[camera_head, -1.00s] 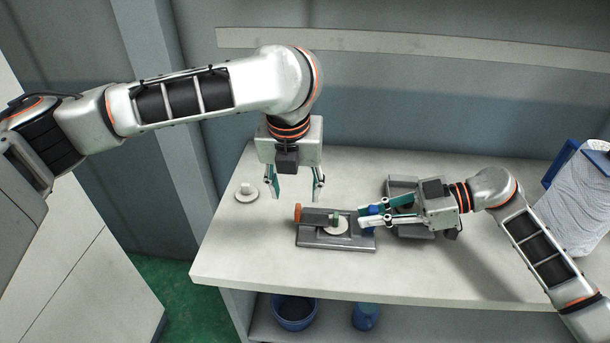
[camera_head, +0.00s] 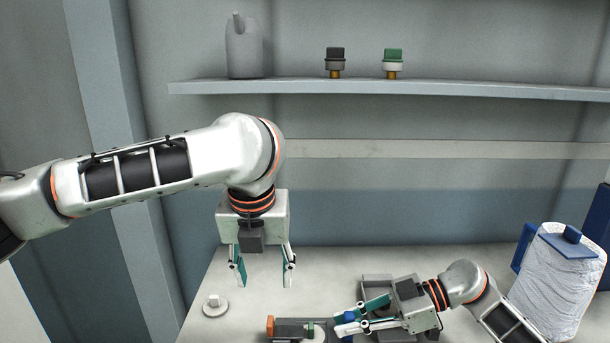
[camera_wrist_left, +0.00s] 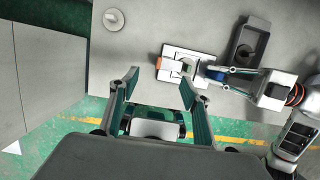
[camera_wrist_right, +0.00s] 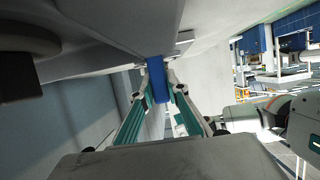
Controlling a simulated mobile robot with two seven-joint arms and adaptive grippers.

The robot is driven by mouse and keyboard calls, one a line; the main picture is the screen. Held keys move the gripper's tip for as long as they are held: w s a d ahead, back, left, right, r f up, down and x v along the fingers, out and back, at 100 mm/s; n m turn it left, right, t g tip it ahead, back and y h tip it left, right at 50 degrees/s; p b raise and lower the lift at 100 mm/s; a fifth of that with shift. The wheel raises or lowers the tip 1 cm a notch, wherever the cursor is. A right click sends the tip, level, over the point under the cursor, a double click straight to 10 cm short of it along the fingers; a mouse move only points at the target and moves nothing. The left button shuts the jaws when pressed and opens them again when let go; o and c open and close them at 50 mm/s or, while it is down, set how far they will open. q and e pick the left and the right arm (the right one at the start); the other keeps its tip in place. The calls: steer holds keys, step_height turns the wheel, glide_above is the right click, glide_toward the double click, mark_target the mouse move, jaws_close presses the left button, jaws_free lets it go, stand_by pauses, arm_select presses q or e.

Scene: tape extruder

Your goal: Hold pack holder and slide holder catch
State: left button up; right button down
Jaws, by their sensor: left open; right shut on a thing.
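The grey pack holder (camera_head: 290,328) lies on the table, cut off by the bottom edge of the head view; it has an orange end. It shows fully in the left wrist view (camera_wrist_left: 172,68). My right gripper (camera_head: 345,324) is shut on a blue piece (camera_head: 349,316), which looks like the holder catch, at the holder's right end. The blue piece shows between the fingers in the right wrist view (camera_wrist_right: 157,82). My left gripper (camera_head: 262,278) is open and empty, pointing down above the table, to the left of and behind the holder.
A pale round knobbed piece (camera_head: 215,306) lies on the table at left. A grey tray (camera_head: 376,281) is behind my right gripper. A large wrapped white roll (camera_head: 562,270) stands at right. A shelf (camera_head: 430,90) holds a grey can (camera_head: 244,50) and two capped fittings.

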stand_by(0.3)
steer(key=c, duration=1.9)
jaws_free()
steer(key=shift+d, duration=0.1)
